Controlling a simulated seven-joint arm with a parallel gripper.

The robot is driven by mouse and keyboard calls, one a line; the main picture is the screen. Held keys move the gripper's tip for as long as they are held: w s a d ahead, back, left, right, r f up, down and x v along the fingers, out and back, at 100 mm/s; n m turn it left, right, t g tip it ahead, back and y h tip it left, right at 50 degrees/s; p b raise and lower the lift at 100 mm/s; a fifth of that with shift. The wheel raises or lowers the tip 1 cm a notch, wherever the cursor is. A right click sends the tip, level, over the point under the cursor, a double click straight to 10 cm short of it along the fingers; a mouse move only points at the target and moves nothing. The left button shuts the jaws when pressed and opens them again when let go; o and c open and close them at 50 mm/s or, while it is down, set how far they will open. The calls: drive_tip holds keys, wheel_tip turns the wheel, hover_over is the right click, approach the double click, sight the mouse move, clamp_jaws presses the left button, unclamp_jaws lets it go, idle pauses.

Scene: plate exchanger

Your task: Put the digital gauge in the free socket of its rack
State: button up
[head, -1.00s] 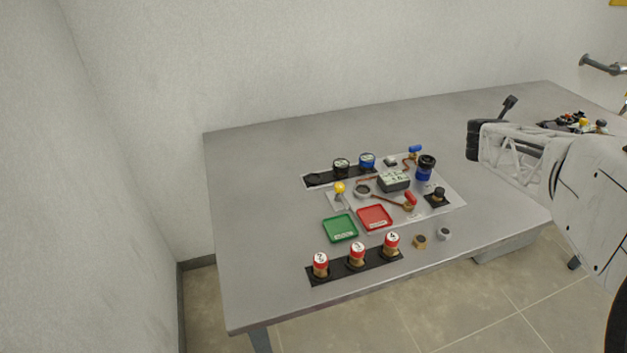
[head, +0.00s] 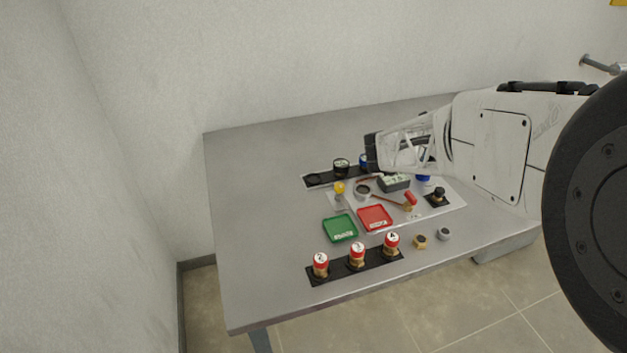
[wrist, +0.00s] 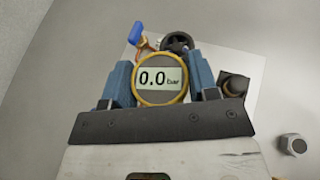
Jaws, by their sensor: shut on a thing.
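The digital gauge (wrist: 159,79), round with a yellow rim and a display reading 0.0, is between the two blue fingers of my gripper (wrist: 159,82) in the wrist view. My gripper is shut on it. In the head view my gripper (head: 371,152) is over the back right of the layout, and the held gauge cannot be made out there. The black rack (head: 328,177) lies at the back of the table, left of my gripper. Its left socket (head: 314,180) is empty. A black-rimmed gauge (head: 341,166) stands in the middle, and a blue-rimmed gauge (head: 363,160) at right is partly hidden by my gripper.
A yellow-topped part (head: 340,187), a grey display box (head: 394,183) and a red-handled valve (head: 410,198) stand near the rack. Green (head: 340,228) and red (head: 375,218) trays and a front rack (head: 338,268) of red-capped parts are nearer. The table's left side is clear.

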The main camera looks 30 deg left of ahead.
drive_tip(key=s+a+f+m+h, duration=0.1)
drive_tip(key=s+a+f, duration=0.1)
drive_tip(key=s+a, duration=0.6)
drive_tip(key=s+a+f+m+g+h, duration=0.1)
drive_tip(key=s+a+f+m+h, duration=0.1)
drive_tip(key=s+a, duration=0.6)
drive_tip(key=shift+s, duration=3.6)
drive_tip(key=shift+w+a+f, duration=0.1)
drive_tip(key=shift+a, duration=0.1)
hover_over(313, 180)
drive_tip(key=shift+s+d+f, duration=0.2)
drive_tip(key=shift+d+f, duration=0.1)
drive_tip(key=shift+f, duration=0.45)
drive_tip(key=shift+w+a, duration=0.3)
drive_tip(key=shift+w, duration=0.05)
drive_tip(key=shift+f, duration=1.75)
drive_tip(key=shift+f, duration=0.1)
